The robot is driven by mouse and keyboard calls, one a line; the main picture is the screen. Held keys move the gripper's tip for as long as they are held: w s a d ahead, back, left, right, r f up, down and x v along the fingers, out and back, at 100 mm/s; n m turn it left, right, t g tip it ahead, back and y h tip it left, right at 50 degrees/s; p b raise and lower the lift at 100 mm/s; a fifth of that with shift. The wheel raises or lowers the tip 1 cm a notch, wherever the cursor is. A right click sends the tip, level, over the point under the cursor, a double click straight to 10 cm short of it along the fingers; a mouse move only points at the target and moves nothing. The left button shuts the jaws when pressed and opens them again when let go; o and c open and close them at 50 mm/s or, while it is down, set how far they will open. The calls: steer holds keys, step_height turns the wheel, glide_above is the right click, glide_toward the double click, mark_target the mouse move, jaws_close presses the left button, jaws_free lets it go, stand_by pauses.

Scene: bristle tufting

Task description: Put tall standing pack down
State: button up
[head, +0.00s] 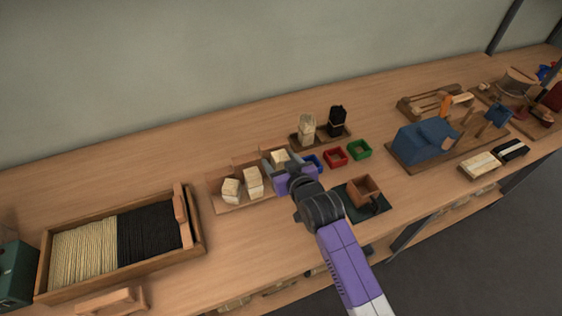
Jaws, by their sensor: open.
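My gripper (273,160), with grey-blue fingers on a purple body, is over the right end of a low wooden tray (233,207). Its jaws are open around or just in front of a cream pack (280,156); I cannot tell whether they touch it. The gripper hides the lower part of that pack. Two more cream packs stand on the tray to the left, one in the middle (253,182) and one at the left (231,190). Behind, a tall cream pack (307,128) and a tall black pack (337,121) stand upright on a wooden board (322,139).
Small blue (313,162), red (335,157) and green (359,149) trays lie right of my gripper. A brown box (363,190) sits on a dark mat. A bristle crate (120,243) is at left, a blue machine (424,141) at right. Bare bench lies along the back.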

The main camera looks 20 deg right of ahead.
steer(key=shift+r, duration=0.2)
steer(key=v, duration=1.2)
steer(key=s+f, duration=0.3)
steer(key=s, duration=1.6)
steer(key=s+r, duration=0.4)
steer(key=s, duration=0.3)
steer(key=s+r+t, duration=0.1)
steer(key=s+r, duration=0.3)
steer(key=s, duration=0.4)
steer(key=shift+s, duration=0.3)
